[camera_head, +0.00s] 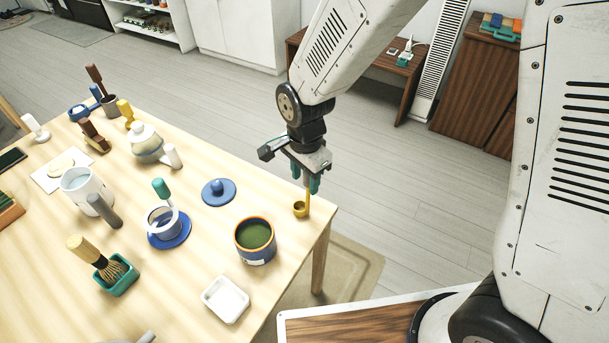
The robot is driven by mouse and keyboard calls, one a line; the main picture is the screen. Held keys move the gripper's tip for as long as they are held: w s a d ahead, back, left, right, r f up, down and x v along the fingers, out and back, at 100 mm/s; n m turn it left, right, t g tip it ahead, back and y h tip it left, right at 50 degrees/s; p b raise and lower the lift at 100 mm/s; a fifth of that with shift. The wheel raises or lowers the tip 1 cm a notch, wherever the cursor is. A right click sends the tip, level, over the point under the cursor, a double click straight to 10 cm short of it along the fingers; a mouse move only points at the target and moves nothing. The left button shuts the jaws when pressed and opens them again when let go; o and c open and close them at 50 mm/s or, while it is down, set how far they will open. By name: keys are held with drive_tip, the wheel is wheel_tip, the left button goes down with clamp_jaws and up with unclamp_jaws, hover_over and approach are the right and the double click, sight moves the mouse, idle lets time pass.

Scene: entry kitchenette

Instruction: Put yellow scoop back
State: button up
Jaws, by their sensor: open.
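The yellow scoop (301,209) is near the right edge of the light wooden table (205,240). Its small round bowl is low and its handle points up toward my gripper. My gripper (307,180) points down directly above it, with green fingertips apart. The top of the handle is at or between the fingertips; I cannot tell whether they touch it. A blue canister (255,256) filled with green powder stands open to the lower left of the scoop. A blue lid (219,192) with a knob lies on the table to the left.
A white square dish (226,299) is in front of the canister. A strainer on a blue saucer (169,237), a whisk in a green holder (118,284), a white mug (85,186) and a lidded pot (146,142) crowd the left.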

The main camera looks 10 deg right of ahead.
wheel_tip(320, 180, up, 8)
drive_tip(key=shift+s+d+f, duration=0.15)
drive_tip(key=shift+f, duration=0.05)
